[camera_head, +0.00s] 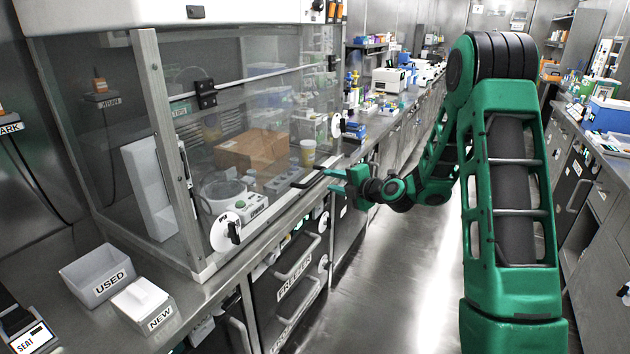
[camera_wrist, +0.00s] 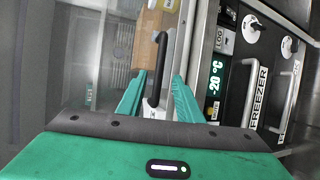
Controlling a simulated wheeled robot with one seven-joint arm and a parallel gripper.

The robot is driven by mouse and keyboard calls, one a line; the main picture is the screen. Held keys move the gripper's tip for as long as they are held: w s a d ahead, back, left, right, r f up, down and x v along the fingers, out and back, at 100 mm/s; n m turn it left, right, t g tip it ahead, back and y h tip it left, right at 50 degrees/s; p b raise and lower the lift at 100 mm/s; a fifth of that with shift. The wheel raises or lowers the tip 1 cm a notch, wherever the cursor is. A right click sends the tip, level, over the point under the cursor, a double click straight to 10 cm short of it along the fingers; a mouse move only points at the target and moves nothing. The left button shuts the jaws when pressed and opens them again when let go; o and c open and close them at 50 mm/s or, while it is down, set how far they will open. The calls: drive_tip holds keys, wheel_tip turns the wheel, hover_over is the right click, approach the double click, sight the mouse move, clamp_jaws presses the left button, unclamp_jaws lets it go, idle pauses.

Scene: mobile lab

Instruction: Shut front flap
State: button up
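The front flap (camera_head: 262,120) is a clear pane on the front of a glass-sided cabinet, below a dark hinge (camera_head: 205,94). I cannot tell whether a gap is left at its lower edge. A black bar handle (camera_head: 308,179) stands out near the lower edge. In the wrist view the handle (camera_wrist: 160,68) reaches down between my two green fingers. My gripper (camera_head: 335,181) is at the handle; in the wrist view its fingers (camera_wrist: 160,92) are apart, one on each side of the handle, with visible space beside it. The handle's near end is partly hidden.
A cardboard box (camera_head: 250,149) and a yellowish cup (camera_head: 308,152) stand inside the cabinet. Trays marked USED (camera_head: 97,280) and NEW (camera_head: 143,305) are on the counter at left. Freezer drawers (camera_head: 292,280) with bar handles lie below. The aisle floor (camera_head: 400,290) is clear.

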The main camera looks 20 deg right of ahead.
sight(305, 175)
drive_tip(key=x, duration=0.9)
drive_tip(key=shift+w+a, duration=0.1)
drive_tip(key=shift+w, duration=0.1)
clamp_jaws()
drive_tip(key=shift+w+a+f+t+y, duration=0.15)
drive_tip(key=shift+w+a+t, duration=0.15)
drive_tip(key=shift+w+a, duration=0.3)
drive_tip(key=shift+w+a+f+t+y, duration=0.15)
drive_tip(key=shift+w+a+t, duration=0.15)
drive_tip(key=shift+w+a, duration=0.35)
